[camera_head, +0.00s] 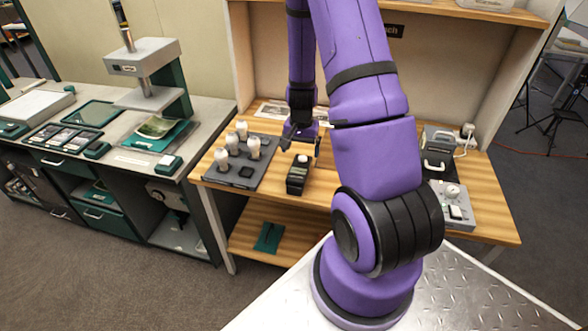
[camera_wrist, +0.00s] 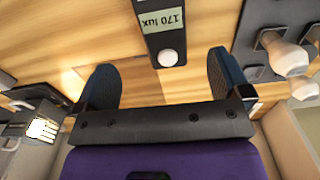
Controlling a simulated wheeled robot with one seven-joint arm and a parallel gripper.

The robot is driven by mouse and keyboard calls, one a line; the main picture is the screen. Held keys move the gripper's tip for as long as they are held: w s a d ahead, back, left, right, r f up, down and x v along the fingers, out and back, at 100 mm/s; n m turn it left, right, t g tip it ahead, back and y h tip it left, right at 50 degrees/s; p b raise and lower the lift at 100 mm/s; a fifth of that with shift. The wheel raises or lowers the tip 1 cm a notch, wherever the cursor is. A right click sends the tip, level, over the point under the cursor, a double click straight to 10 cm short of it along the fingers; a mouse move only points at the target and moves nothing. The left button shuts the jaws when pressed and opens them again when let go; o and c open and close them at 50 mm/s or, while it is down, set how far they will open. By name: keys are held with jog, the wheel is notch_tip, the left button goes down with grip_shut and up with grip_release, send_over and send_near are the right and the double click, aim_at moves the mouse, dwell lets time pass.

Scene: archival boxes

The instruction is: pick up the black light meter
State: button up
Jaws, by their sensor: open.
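The black light meter (camera_head: 298,176) lies on the wooden bench, with a white dome at its far end. In the wrist view the light meter (camera_wrist: 162,40) shows a pale label reading "170 lux" and the round white dome, at the top middle. My gripper (camera_head: 301,140) is above the bench just beyond the meter's dome end. In the wrist view my gripper (camera_wrist: 163,82) has its two dark fingers wide apart with nothing between them. The meter lies ahead of the fingertips, roughly in line with the gap, its near end close to it.
A dark tray (camera_head: 263,182) with several white bulbs stands left of the meter. A grey device with a knob (camera_head: 452,205) and another grey box (camera_head: 438,142) sit on the bench's right side. My arm hides part of the bench. Bare wood lies around the meter.

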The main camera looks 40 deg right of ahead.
aim_at(299, 168)
jog(key=shift+w+f, duration=0.2)
jog(key=shift+f, duration=4.3)
jog(key=c, duration=1.1)
jog(key=shift+r, duration=0.2)
